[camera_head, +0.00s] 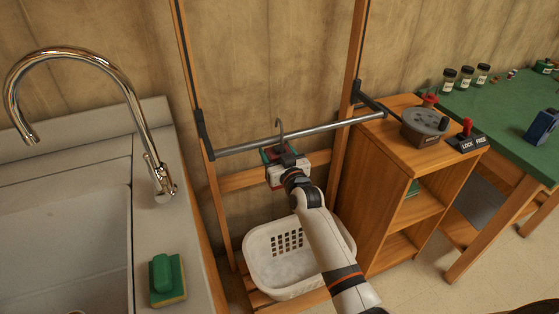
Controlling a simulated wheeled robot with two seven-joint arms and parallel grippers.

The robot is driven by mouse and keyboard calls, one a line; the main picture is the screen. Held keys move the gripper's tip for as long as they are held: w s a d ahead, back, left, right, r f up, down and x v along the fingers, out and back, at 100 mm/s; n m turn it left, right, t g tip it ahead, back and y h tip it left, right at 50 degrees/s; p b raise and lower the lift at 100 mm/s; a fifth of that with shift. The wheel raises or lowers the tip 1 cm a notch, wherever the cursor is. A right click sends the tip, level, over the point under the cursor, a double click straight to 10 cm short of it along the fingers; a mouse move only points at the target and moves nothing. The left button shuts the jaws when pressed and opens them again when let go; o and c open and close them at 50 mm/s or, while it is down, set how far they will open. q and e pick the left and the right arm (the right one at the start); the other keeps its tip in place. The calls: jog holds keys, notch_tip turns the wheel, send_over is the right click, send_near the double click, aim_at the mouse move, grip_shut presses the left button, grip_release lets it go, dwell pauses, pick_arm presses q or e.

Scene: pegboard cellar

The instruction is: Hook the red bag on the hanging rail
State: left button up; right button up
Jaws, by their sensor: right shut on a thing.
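The hanging rail (235,149) is a grey metal bar between two dark brackets on a wooden frame. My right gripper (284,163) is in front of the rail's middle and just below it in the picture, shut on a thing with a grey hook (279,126). The hook's curved top shows above the rail line; I cannot tell whether it is over the bar or only in front. Small red and green patches show around the jaws; the rest of the red bag is hidden behind my gripper. My left gripper is out of view.
A white basket (255,249) stands below the rail. A sink with a chrome tap (125,85) and a green sponge (167,279) are at left.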

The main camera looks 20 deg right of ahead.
jog(key=shift+f+b, duration=0.95)
jog(key=shift+f, duration=0.8)
jog(key=o, duration=1.2)
jog(key=shift+s+f, duration=0.1)
